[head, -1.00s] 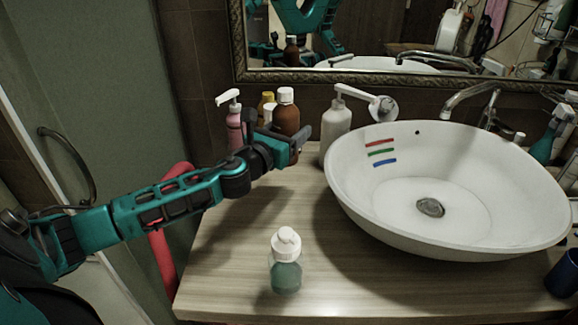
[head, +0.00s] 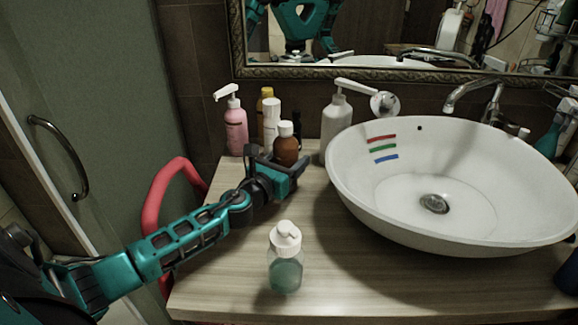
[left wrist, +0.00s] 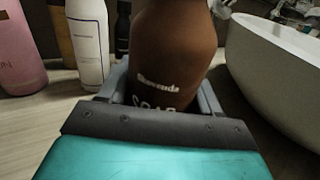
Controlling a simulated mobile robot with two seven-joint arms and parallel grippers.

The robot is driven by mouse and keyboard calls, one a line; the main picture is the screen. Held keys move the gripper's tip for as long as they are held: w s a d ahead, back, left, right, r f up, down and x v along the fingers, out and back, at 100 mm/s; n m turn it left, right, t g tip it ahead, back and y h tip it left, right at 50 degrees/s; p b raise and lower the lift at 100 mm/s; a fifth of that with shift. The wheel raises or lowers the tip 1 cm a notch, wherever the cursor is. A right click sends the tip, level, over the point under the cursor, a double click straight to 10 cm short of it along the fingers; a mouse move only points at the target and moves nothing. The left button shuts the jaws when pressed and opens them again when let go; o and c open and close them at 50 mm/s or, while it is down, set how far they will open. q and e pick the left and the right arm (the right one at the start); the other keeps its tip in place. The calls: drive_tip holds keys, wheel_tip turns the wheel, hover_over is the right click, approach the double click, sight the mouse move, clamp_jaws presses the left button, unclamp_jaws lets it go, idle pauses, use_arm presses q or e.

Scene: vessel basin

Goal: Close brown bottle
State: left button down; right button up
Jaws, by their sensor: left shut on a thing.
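The brown bottle (head: 286,147) with its white cap (head: 285,129) stands upright on the counter, in front of the other bottles. My left gripper (head: 279,163) is low at the bottle and shut on it. In the left wrist view the brown bottle (left wrist: 172,55) fills the space between the two fingers, with white lettering facing me. Its cap is out of that view. In the head view the cap sits on top of the bottle; how tight it is I cannot tell. My right gripper is not in view.
A pink pump bottle (head: 236,130), a white bottle (head: 271,122) and a yellow-capped bottle (head: 264,96) stand behind left. A grey-white pump bottle (head: 336,122) and the basin (head: 352,187) are at right. A clear pump bottle (head: 286,270) stands in front on the counter (head: 225,285).

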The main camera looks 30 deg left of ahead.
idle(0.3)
use_arm(q)
drive_tip(key=shift+f, duration=0.2)
drive_tip(key=shift+c, duration=1)
unclamp_jaws()
drive_tip(key=shift+r, duration=0.2)
drive_tip(key=s, duration=1)
drive_tip(key=shift+s+d+f+b, duration=0.1)
drive_tip(key=shift+s+d+b, duration=0.05)
drive_tip(key=shift+s+b, duration=0.2)
drive_tip(key=shift+s, duration=0.65)
